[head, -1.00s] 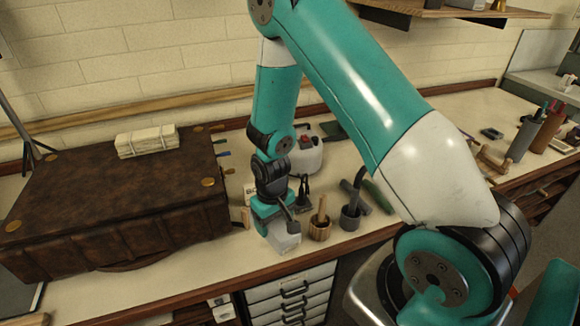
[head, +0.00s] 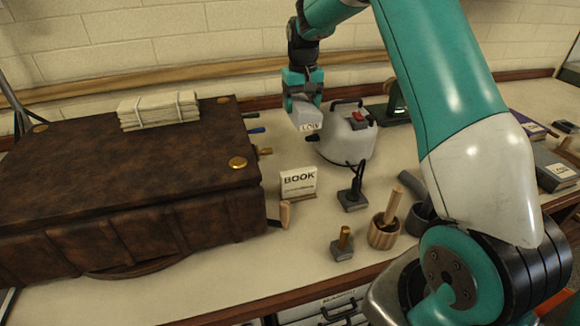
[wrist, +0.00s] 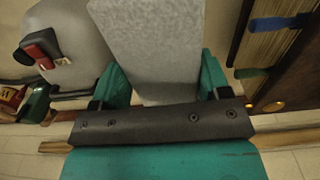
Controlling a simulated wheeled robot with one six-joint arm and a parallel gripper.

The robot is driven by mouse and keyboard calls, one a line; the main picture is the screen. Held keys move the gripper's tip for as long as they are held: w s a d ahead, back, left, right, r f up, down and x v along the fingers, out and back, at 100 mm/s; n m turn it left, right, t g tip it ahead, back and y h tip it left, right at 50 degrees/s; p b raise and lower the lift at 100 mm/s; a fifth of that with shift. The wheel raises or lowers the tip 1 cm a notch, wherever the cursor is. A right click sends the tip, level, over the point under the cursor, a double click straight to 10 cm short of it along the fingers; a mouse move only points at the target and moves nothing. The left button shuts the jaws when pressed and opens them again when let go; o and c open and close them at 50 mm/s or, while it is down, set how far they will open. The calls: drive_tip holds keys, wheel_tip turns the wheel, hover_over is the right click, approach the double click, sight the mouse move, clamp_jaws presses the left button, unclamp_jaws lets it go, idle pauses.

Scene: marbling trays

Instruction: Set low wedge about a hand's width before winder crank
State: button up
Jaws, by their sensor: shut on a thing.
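My gripper (head: 302,98) is shut on a pale grey block with a "LOW" label, the low wedge (head: 306,117). It holds the wedge in the air near the back wall, by the grey canister. In the wrist view the wedge (wrist: 158,45) sits between the two teal fingers (wrist: 162,85), its broad grey face showing. A wooden handle on a dark arm (head: 285,212), which looks like the winder crank, sticks out at the right side of the big brown leather book. The bench just right of this handle is bare.
The brown leather book (head: 110,190) fills the left, with a tied bundle (head: 158,109) on top. The canister (head: 348,138) stands behind.

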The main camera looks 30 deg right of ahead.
drive_tip(key=shift+s+d+f+p, duration=0.1)
drive_tip(key=shift+f+p, duration=0.45)
drive_tip(key=shift+f, duration=4.1)
drive_tip(key=shift+d+f+p, duration=0.1)
drive_tip(key=shift+f+p, duration=0.45)
drive_tip(key=shift+f, duration=4.05)
drive_tip(key=shift+f, duration=0.2)
drive_tip(key=o, duration=1)
drive_tip(key=shift+r, duration=0.15)
